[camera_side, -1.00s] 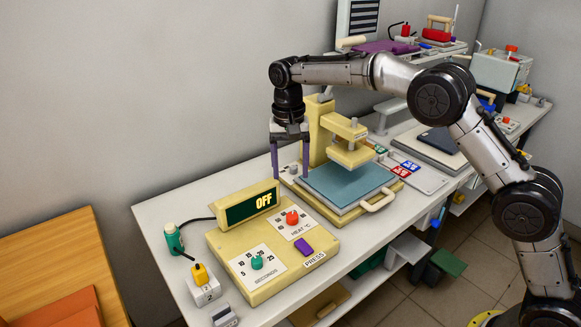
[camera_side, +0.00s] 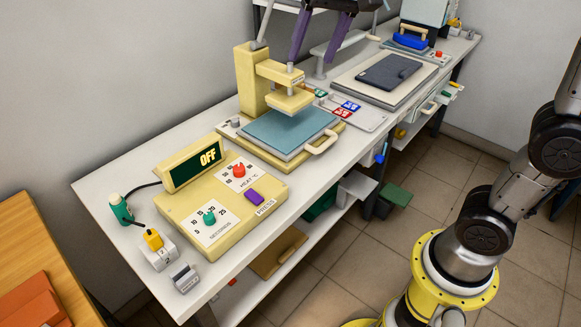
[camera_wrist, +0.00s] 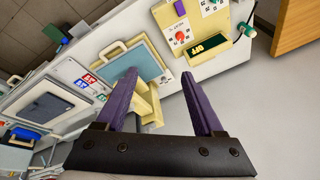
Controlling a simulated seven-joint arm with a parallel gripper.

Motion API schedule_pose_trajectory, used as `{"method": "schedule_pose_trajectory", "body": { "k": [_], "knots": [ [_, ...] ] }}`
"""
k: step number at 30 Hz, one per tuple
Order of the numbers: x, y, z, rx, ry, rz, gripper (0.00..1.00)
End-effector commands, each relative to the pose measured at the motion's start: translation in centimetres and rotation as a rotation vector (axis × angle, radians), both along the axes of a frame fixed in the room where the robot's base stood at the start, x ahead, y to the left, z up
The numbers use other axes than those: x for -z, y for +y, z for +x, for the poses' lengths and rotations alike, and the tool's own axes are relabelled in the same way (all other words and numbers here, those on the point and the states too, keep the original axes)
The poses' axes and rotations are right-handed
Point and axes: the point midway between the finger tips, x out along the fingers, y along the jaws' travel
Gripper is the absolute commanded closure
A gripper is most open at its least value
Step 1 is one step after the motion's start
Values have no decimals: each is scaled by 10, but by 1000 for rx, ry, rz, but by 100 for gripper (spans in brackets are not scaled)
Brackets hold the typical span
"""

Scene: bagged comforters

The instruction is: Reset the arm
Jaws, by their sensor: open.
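My gripper (camera_side: 322,38) shows at the top of the side view, with its purple fingers spread and nothing between them. It is raised above the bench, behind and above the cream press (camera_side: 262,85). In the wrist view my gripper (camera_wrist: 168,95) is open and empty, its fingers pointing towards the press (camera_wrist: 146,100) and the control box (camera_wrist: 212,25). The upper part of the gripper and most of the arm are cut off by the side view's top edge. My lower arm stands at the right.
A wooden table (camera_side: 30,250) is at left.

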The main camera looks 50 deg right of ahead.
Motion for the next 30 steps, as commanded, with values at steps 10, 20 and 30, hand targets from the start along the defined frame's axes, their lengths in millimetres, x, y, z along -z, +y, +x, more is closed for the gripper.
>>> {"method": "schedule_pose_trajectory", "body": {
  "k": [10,20,30],
  "knots": [
    [36,-19,-141,-198,-142,-95,31],
    [124,-21,-201,-463,-133,-208,31],
    [123,-21,-196,-536,-154,-246,31]
  ]
}}
